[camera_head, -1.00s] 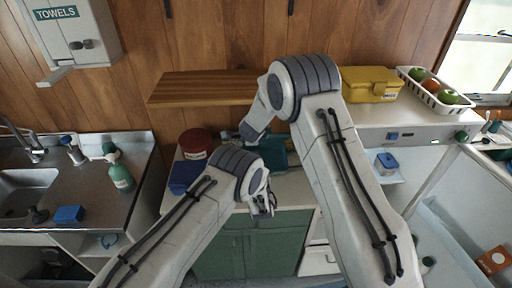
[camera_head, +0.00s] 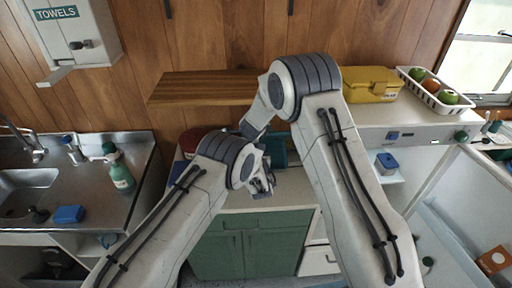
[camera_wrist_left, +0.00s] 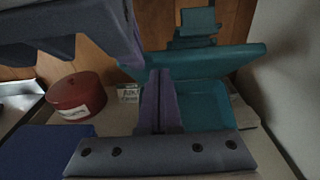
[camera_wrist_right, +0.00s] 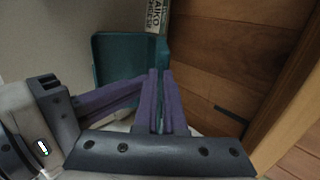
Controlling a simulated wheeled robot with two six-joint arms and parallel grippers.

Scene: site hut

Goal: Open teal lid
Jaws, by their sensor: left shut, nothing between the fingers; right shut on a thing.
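The teal box shows behind my arms in the head view (camera_head: 279,150), mostly hidden. In the left wrist view its teal lid (camera_wrist_left: 215,62) is tilted up above the box's tray (camera_wrist_left: 203,105), with a gap between them. My right gripper (camera_wrist_right: 161,100) is shut on the lid's left edge; the contact itself is hard to see. In the left wrist view its finger reaches that edge from the upper left. My left gripper (camera_wrist_left: 160,100) is shut and empty in front of the box. It also shows in the head view (camera_head: 262,186).
A red round tin (camera_wrist_left: 78,95) and a blue object (camera_wrist_left: 45,150) stand left of the box. A wooden shelf (camera_head: 205,88) is above it. A yellow box (camera_head: 371,84) and a fruit basket (camera_head: 437,90) stand at the right. My two arms are close together.

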